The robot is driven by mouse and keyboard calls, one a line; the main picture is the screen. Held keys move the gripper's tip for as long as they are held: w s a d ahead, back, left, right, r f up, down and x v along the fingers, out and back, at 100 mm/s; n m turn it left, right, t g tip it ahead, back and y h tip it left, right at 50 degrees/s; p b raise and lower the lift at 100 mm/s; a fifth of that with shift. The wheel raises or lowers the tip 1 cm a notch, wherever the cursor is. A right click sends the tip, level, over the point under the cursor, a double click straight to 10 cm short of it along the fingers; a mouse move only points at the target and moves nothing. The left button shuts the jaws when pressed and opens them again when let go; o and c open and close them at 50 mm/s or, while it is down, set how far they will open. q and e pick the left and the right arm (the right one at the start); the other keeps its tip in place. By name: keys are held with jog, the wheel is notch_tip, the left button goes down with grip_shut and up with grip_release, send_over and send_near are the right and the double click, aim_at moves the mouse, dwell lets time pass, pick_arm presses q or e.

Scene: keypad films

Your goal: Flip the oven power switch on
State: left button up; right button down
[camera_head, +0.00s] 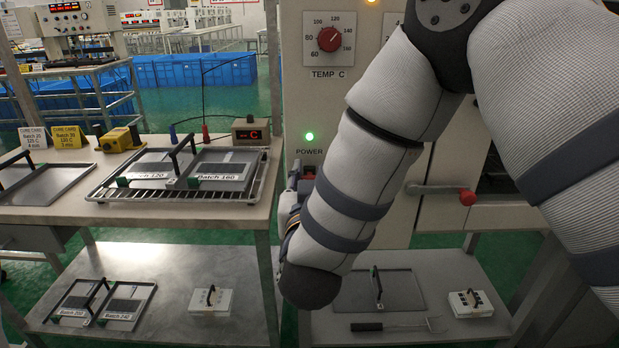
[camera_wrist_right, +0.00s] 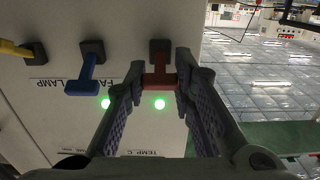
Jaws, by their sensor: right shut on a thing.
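The oven power switch is a red lever (camera_wrist_right: 160,76) on a dark mount on the pale panel. In the head view a bit of its red (camera_head: 309,171) shows under the POWER label, mostly hidden by my right arm. The green light (camera_head: 309,136) above the label glows; it also shows in the wrist view (camera_wrist_right: 159,104). My right gripper (camera_wrist_right: 160,68) has one finger on each side of the red lever and is shut on it. In the head view this gripper (camera_head: 290,200) is largely hidden by its own wrist. My left gripper is not in view.
A blue lever (camera_wrist_right: 82,76) and a yellow lever (camera_wrist_right: 17,49) sit beside the red one. A red temperature dial (camera_head: 330,39) is above, and a red-tipped door handle (camera_head: 440,191) is at right. A table (camera_head: 40,214) with a rack of trays stands left.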

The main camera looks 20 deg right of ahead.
jog(key=shift+r+g, duration=0.35)
jog(key=shift+g, duration=0.05)
jog(key=shift+w+r+g+y, duration=0.15)
jog(key=shift+g+y, duration=0.25)
jog(key=shift+g, duration=0.6)
jog(key=c, duration=1.3)
grip_release()
jog(key=v, duration=1.2)
